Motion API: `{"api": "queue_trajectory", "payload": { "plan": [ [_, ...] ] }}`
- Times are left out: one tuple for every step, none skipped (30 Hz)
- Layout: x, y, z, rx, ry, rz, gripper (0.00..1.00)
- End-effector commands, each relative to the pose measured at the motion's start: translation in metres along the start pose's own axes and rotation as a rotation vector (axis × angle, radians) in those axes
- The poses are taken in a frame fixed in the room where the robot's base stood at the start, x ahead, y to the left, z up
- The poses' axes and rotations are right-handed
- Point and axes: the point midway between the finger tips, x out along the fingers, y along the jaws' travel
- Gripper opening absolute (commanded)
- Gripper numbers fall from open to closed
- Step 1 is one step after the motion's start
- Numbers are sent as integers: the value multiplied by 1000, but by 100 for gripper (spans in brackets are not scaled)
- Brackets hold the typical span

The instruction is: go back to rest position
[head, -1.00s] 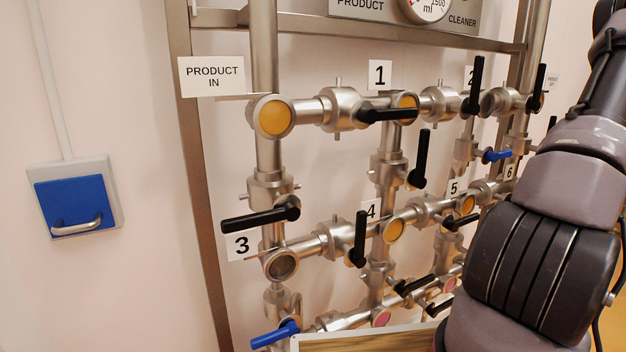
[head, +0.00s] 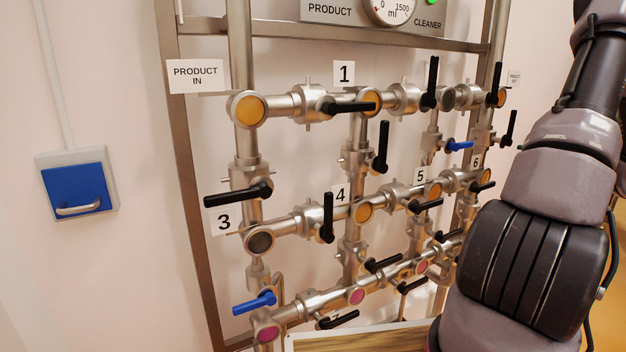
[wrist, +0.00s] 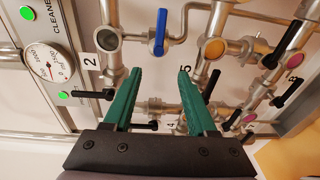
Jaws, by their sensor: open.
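My gripper (wrist: 158,82) shows in the wrist view with two green fingers apart and nothing between them. It hangs in front of the pipe rack, with pipes and black handles behind it. In the head view my arm fills the right side and the gripper is out of frame. The steel pipe rack (head: 181,150) carries black-handled valves. Valve handle 1 (head: 346,107) lies level, and handle 3 (head: 236,195) lies nearly level. Handle 4 (head: 328,218) stands upright. A blue handle (head: 254,303) sits at the lower left.
A round gauge (head: 390,8) with a green light (head: 433,2) is at the top of the rack. A blue wall box (head: 78,190) is at the left. A pale-edged board (head: 360,338) is at the bottom.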

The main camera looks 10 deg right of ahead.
Motion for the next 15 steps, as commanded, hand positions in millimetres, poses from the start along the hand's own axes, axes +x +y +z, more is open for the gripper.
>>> {"api": "queue_trajectory", "payload": {
  "plan": [
    [8,6,-7,-31,26,-9,57],
    [13,9,-12,-53,43,-17,57],
    [18,13,-18,-83,63,-25,57],
    [23,16,-23,-108,82,-33,57],
    [27,20,-29,-135,101,-41,57],
    [34,25,-38,-176,131,-53,57],
    [39,28,-44,-208,153,-61,57],
    [45,32,-52,-244,179,-69,57],
    [52,38,-63,-294,214,-80,57],
    [58,42,-71,-332,242,-88,57],
    [63,46,-80,-376,272,-96,57],
    [70,52,-94,-440,315,-108,57],
    [76,56,-105,-492,350,-115,57],
    [82,61,-118,-550,390,-122,57],
    [89,68,-136,-637,448,-131,57]
  ]
}}
